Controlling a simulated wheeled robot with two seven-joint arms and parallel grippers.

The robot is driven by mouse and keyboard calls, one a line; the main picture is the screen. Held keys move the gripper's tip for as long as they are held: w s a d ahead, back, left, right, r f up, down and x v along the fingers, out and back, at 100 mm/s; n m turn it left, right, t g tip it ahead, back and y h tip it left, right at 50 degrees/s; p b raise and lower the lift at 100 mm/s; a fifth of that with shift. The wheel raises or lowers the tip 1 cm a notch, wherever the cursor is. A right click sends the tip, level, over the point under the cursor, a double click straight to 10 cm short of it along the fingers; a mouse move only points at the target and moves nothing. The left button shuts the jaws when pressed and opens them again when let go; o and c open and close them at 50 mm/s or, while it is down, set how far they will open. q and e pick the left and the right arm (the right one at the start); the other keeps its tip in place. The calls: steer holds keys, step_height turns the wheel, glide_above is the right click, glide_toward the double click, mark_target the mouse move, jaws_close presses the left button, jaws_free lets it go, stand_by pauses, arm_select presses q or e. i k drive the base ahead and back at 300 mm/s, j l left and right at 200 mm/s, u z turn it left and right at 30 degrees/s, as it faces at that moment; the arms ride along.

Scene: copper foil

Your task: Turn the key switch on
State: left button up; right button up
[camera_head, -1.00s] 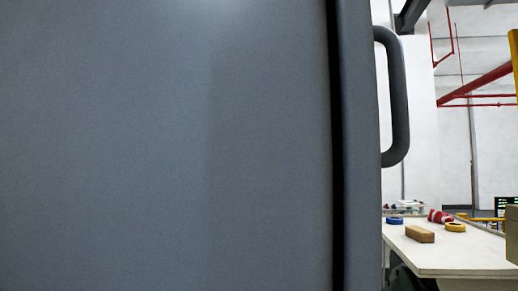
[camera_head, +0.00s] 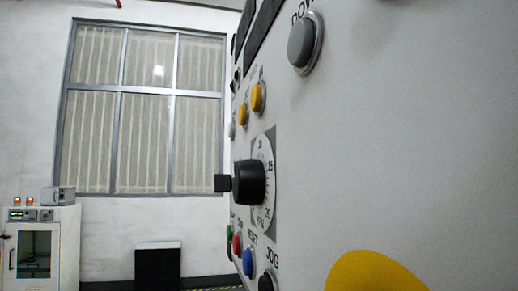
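A light grey control panel (camera_head: 400,130) fills the right half of the head view, seen very close and at a steep slant. A black rotary knob (camera_head: 250,184) with a numbered round dial (camera_head: 264,172) sticks out from it. A small black block (camera_head: 223,183) shows just left of the knob; I cannot tell whether it belongs to it or to another control behind. I cannot make out the key switch for certain at this angle. Neither gripper is in view.
A large grey round button (camera_head: 303,42), yellow buttons (camera_head: 258,97) and a blue button (camera_head: 248,262) sit on the panel. A yellow round part (camera_head: 370,274) is at the bottom. Left are a window (camera_head: 145,110), a white cabinet (camera_head: 65,240) and a dark box (camera_head: 158,266).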

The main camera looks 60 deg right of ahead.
mark_target(222, 182)
steer(key=i+l+z, duration=0.1)
steer(key=i+z, duration=0.2)
steer(key=z, duration=0.15)
steer(key=i+z, duration=0.3)
steer(key=z, duration=0.15)
steer(key=i+j+z, duration=0.1)
steer(key=i+z, duration=0.2)
steer(key=z, duration=0.2)
steer(key=i+j+z, duration=0.2)
steer(key=z, duration=0.25)
steer(key=i+j+z, duration=0.3)
steer(key=z, duration=0.15)
steer(key=i+j+z, duration=0.2)
steer(key=j+z, duration=0.25)
steer(key=i+j+z, duration=0.1)
steer(key=j+z, duration=0.6)
steer(key=z, duration=0.25)
steer(key=j+z, duration=0.2)
steer(key=z, duration=0.3)
steer(key=j+z, duration=0.2)
steer(key=z, duration=0.25)
steer(key=k+j+z, duration=0.15)
steer(key=z, duration=0.35)
